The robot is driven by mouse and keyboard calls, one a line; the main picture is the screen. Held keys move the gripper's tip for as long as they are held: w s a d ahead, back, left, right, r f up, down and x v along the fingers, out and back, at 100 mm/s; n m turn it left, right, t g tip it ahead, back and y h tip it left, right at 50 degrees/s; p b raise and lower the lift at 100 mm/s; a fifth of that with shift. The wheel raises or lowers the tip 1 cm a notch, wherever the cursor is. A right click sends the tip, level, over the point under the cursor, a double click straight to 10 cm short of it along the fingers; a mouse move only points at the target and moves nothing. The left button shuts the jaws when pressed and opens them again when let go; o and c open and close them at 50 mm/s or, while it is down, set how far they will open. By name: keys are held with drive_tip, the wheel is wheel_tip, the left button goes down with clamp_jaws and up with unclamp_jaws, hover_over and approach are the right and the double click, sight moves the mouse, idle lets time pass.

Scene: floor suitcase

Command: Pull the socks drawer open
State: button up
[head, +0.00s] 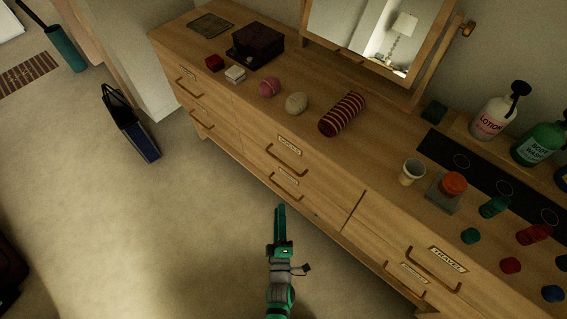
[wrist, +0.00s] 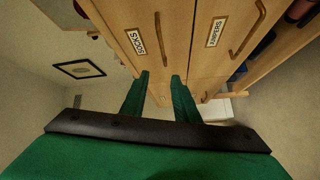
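The socks drawer (wrist: 147,22) shows in the wrist view with a SOCKS label (wrist: 137,42) and a wooden bar handle (wrist: 162,38). The drawer looks shut. My green gripper (head: 280,208) is in front of the dresser, just below that handle in the picture. In the wrist view my gripper (wrist: 160,76) has its two fingers apart with nothing between them, short of the handle.
The jumpers drawer (wrist: 209,60) is beside the socks drawer in the wrist view. The dresser top (head: 330,150) holds a striped roll (head: 342,114), a dark box (head: 258,45), cups and bottles. A dark blue bag (head: 132,128) stands on the floor at left. Carpet before the dresser is clear.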

sight(283, 163)
drive_tip(key=w+n, duration=0.1)
drive_tip(key=w, duration=0.6)
drive_tip(key=w+n, duration=0.2)
drive_tip(key=w, duration=0.4)
drive_tip(key=w+d+n+y, duration=0.1)
drive_tip(key=w+n, duration=0.1)
drive_tip(key=w, duration=0.5)
drive_tip(key=shift+w+d+r+t, duration=0.1)
drive_tip(key=shift+w+r+t, duration=0.15)
drive_tip(key=shift+w+t, duration=0.15)
clamp_jaws()
